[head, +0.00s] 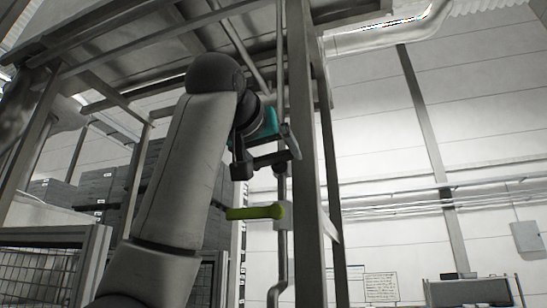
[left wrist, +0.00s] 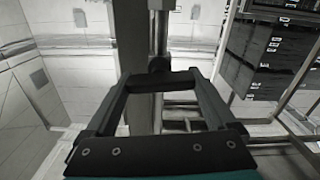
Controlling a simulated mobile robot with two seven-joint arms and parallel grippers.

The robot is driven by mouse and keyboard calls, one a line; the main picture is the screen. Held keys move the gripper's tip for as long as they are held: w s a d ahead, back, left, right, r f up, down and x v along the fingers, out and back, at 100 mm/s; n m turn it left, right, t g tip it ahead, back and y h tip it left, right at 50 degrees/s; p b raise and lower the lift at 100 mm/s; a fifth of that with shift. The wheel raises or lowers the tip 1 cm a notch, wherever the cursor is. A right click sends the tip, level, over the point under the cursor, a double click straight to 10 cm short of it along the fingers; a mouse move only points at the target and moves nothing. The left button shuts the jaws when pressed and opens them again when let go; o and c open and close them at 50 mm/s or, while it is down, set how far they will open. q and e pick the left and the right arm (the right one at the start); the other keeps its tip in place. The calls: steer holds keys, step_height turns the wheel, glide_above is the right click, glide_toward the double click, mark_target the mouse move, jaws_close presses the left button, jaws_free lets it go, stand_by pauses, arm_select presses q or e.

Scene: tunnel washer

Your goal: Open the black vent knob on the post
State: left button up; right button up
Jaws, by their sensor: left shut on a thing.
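The black vent knob (left wrist: 158,64) is a small dark round shape in the left wrist view, in front of a thin vertical pipe (left wrist: 161,28) beside the grey post (left wrist: 130,40). My left gripper (left wrist: 160,79) is shut on the knob, its two fingers converging there. In the head view my left gripper (head: 288,156) reaches the pipe next to the tall post (head: 304,120). The knob cannot be made out there behind the dark fingers. My right gripper is not in view.
A yellow-green lever handle (head: 255,212) sticks out from the pipe just below my left gripper. Metal frame beams cross overhead. A wire mesh fence (head: 40,270) and stacked grey crates (head: 103,180) stand at the left. Open space lies right of the post.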

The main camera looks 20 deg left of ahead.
arm_select(q)
steer(key=n, duration=0.4)
steer(key=shift+b, duration=0.4)
steer(key=n, duration=0.4)
steer(key=shift+a, duration=0.1)
steer(key=n, duration=0.4)
steer(key=shift+n, duration=0.3)
steer(key=shift+a+f+n, duration=0.1)
steer(key=shift+f+n, duration=0.05)
steer(key=shift+n, duration=1.75)
steer(key=o, duration=1)
steer(key=shift+o, duration=0.3)
steer(key=shift+s+a, duration=0.1)
